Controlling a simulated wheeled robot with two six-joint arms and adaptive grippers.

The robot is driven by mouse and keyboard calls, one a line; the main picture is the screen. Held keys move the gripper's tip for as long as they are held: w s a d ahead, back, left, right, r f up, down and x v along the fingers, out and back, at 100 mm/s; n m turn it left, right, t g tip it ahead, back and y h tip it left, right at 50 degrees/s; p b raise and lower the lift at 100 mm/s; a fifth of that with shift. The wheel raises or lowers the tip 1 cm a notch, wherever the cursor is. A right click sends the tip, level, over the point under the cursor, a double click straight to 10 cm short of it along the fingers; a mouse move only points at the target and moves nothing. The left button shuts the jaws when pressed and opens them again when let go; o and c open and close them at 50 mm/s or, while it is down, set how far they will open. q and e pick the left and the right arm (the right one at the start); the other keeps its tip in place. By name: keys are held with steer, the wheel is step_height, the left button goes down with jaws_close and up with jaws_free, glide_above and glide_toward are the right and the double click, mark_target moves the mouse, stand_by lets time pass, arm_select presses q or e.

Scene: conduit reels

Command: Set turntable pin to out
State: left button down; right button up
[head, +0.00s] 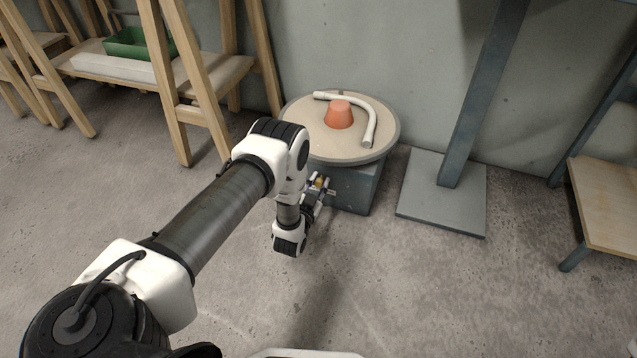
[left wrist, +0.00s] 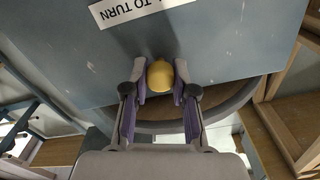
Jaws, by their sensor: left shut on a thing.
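The turntable (head: 310,140) is a round pale disc with a grey rim on a grey box base (head: 352,192). The pin has a yellow knob (left wrist: 160,75) at the face of the base, below a white label (left wrist: 140,10) whose readable part says "TO TURN". The knob also shows in the head view (head: 320,182), small and partly covered. My left gripper (left wrist: 160,82) is shut on the yellow knob, one finger on each side. In the head view my left gripper (head: 322,190) is at the front of the base. How far the pin sticks out is hidden.
An orange tapered piece (head: 339,115) and a bent white conduit (head: 366,110) lie on the turntable. A grey post with a flat foot (head: 440,200) stands to the right. Wooden trestles (head: 185,100) stand left, a wooden-topped table (head: 605,205) far right. The front floor is clear.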

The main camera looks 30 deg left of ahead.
arm_select(q)
steer(key=shift+s+d+r+p, duration=0.1)
steer(key=shift+s+r+p, duration=0.05)
steer(key=shift+s+p, duration=0.35)
steer(key=shift+s+d+r+p, duration=0.1)
steer(key=shift+s+p, duration=0.4)
steer(key=shift+s+d+f, duration=0.1)
steer(key=shift+s+f, duration=0.1)
steer(key=shift+s, duration=0.05)
steer(key=shift+f, duration=0.1)
steer(key=c, duration=0.9)
jaws_free()
steer(key=v, duration=0.7)
steer(key=shift+s, duration=0.3)
